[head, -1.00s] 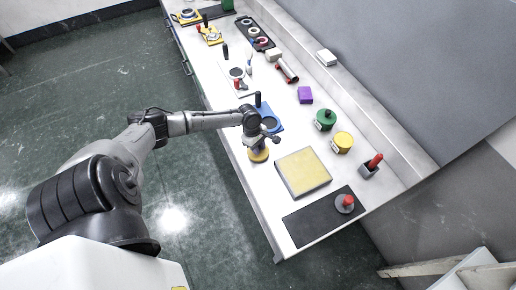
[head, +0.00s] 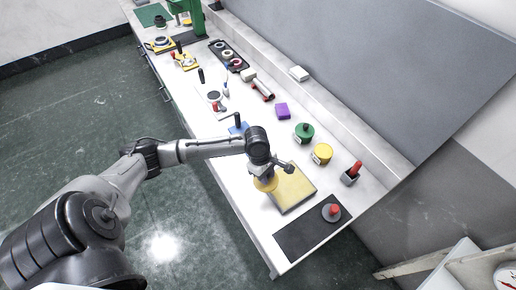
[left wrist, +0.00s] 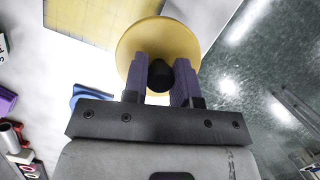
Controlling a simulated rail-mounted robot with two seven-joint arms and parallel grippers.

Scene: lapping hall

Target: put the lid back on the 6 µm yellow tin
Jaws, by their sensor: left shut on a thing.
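My left gripper (head: 262,172) is shut on the black knob (left wrist: 160,76) of a round yellow lid (left wrist: 158,35). In the head view the lid (head: 266,184) hangs below the gripper, over or beside the left edge of the yellow square plate (head: 295,190); I cannot tell its height. The yellow tin (head: 322,154), with a pale label on its side, stands at the back of the bench, right of and beyond the gripper. No knob shows on its top. My right gripper is not in view.
A green tin with a dark knob (head: 304,132) stands left of the yellow tin. A grey holder with a red handle (head: 352,173) is to its right. A dark mat (head: 300,238) bears a red-knobbed weight (head: 331,211).

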